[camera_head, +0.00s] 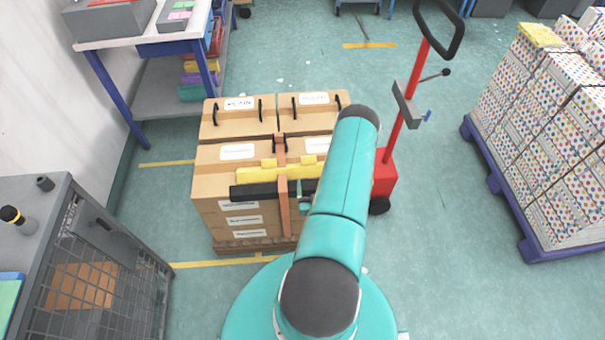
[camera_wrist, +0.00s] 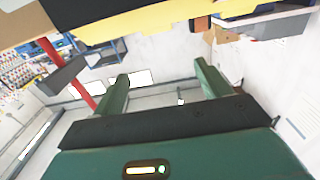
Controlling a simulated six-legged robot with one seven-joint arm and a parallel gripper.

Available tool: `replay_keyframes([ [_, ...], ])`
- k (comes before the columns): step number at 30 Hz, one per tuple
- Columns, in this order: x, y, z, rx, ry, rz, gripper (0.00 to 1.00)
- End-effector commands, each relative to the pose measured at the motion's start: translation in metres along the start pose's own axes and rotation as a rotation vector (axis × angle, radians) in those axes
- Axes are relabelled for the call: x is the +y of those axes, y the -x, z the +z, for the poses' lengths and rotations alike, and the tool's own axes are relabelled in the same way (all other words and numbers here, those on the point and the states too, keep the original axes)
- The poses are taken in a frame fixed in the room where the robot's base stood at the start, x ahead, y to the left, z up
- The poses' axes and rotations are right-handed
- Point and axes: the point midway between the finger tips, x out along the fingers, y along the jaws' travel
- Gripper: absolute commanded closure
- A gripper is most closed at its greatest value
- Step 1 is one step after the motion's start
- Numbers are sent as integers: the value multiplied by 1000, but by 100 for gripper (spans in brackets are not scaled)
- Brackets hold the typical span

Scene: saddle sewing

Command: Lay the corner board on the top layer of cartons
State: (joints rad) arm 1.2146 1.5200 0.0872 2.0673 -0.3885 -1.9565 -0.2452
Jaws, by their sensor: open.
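A stack of brown cartons (camera_head: 219,184) stands on a wooden pallet, its top layer showing white labels and black handles. A brown strip (camera_head: 284,207), which looks like the corner board, runs down the picture over the near side of the stack. It crosses a yellow piece (camera_head: 252,173) and a black bar (camera_head: 252,191); I cannot tell whether it touches the cartons. The yellow piece also shows along the top of the wrist view (camera_wrist: 125,27). My gripper (camera_wrist: 163,88) is open, with nothing between its fingers. In the head view my arm mostly hides it.
A red pallet jack (camera_head: 384,174) stands right of the stack. A blue pallet (camera_head: 513,219) of dotted boxes is at the right. A grey mesh cage (camera_head: 102,285) is at the lower left and a workbench (camera_head: 135,40) at the upper left. Floor is clear between the jack and the blue pallet.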

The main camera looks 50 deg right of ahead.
Motion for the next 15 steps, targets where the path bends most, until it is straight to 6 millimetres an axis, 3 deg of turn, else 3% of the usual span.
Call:
replay_keyframes([
  [8,-2,-4,-3,-5,5,-11,24],
  [11,-11,-22,-15,-26,22,-49,24],
  [15,-36,-62,-45,-92,67,-137,24],
])
